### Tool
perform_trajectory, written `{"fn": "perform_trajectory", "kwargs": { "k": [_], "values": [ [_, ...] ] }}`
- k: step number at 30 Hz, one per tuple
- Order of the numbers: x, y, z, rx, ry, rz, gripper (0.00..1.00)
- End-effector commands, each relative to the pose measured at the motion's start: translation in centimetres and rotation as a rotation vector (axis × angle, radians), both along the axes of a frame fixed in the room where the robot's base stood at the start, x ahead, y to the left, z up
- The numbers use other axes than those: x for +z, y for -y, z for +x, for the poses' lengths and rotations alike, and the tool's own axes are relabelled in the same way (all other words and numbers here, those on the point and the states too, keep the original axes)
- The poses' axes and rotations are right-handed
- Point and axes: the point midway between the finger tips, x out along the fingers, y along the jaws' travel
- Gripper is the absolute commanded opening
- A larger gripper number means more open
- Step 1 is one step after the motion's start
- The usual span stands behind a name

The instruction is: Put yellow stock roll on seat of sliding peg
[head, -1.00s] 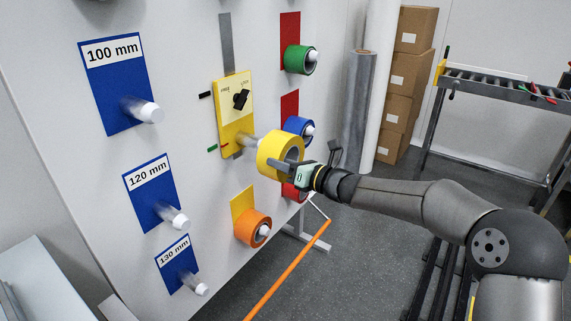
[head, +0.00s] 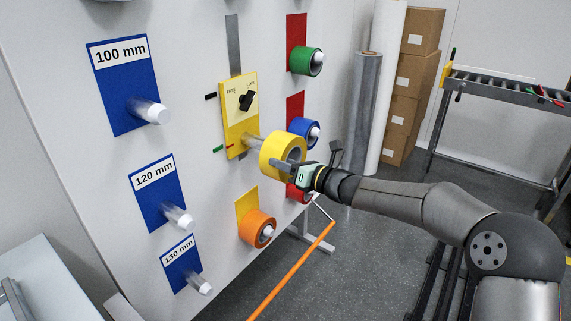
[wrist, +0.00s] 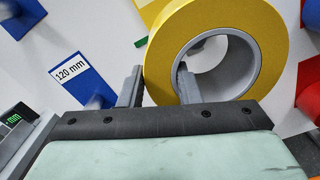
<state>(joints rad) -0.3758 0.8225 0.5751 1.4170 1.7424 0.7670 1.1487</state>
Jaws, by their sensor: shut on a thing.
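The yellow stock roll (head: 270,153) is a thick yellow ring with a grey bore. My gripper (wrist: 160,72) is shut on its wall, one finger outside and one inside the bore. The sliding peg's yellow carriage (head: 238,110) sits on a grey vertical rail on the white panel and has a black knob. Its pale peg (head: 252,143) points out toward the roll, and the roll hides its outer part. In the wrist view a pale grey shape (wrist: 196,46) shows in the bore, likely the peg. I cannot tell how far the roll is around it.
Blue plates with bare white-tipped pegs, the 100 mm one (head: 124,90) among them, stand at left. A green roll (head: 303,62), a blue roll (head: 299,128) and an orange roll (head: 254,229) hang nearby. A red roll (head: 296,193) is close below my gripper. An orange bar (head: 290,270) slants up below.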

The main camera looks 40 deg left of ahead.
Motion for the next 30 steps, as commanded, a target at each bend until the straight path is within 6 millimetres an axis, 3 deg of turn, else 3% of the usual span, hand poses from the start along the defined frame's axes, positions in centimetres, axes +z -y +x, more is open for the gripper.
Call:
{"fn": "perform_trajectory", "kwargs": {
  "k": [30],
  "values": [
    [0.4,-2.7,-0.3,0.003,0.004,0.006,0.0]
  ]
}}
